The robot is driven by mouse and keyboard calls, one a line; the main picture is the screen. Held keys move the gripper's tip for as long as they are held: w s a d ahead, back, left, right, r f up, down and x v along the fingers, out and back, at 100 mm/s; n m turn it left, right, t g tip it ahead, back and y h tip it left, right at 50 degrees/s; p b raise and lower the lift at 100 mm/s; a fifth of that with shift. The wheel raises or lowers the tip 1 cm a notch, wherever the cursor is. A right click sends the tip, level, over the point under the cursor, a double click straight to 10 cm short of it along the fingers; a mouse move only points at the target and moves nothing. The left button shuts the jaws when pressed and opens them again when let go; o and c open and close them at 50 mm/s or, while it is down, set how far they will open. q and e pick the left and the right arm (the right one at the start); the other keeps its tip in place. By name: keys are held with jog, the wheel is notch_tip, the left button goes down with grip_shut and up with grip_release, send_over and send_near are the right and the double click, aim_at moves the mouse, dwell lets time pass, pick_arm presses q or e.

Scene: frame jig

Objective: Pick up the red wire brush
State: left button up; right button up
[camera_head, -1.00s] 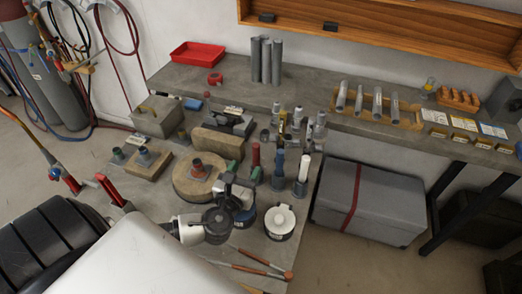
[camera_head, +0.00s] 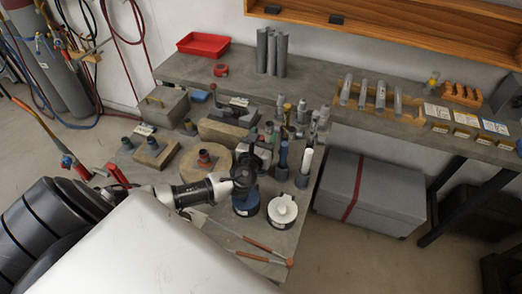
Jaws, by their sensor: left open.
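My left gripper (camera_head: 244,176) reaches in from the left, black and open, over the middle of the bench. Upright handles stand in small grey holders there: a blue one (camera_head: 283,154) and a white one (camera_head: 307,160) are just right of the gripper. The red upright handle, which I take for the red wire brush, stood left of the blue one in the earlier view. It is now mostly or fully hidden behind the gripper, so I cannot tell whether they touch. My right gripper is not in view.
A dark blue round canister (camera_head: 246,205) stands below the gripper, with a white-topped one (camera_head: 282,210) beside it. A round wooden block (camera_head: 193,170) is to the left. Two orange-handled tools (camera_head: 264,247) lie at the front. A red tray (camera_head: 203,43) sits at the back.

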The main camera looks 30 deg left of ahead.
pick_arm(q)
jog(key=shift+s, duration=0.1)
jog(key=shift+c, duration=1.2)
grip_shut()
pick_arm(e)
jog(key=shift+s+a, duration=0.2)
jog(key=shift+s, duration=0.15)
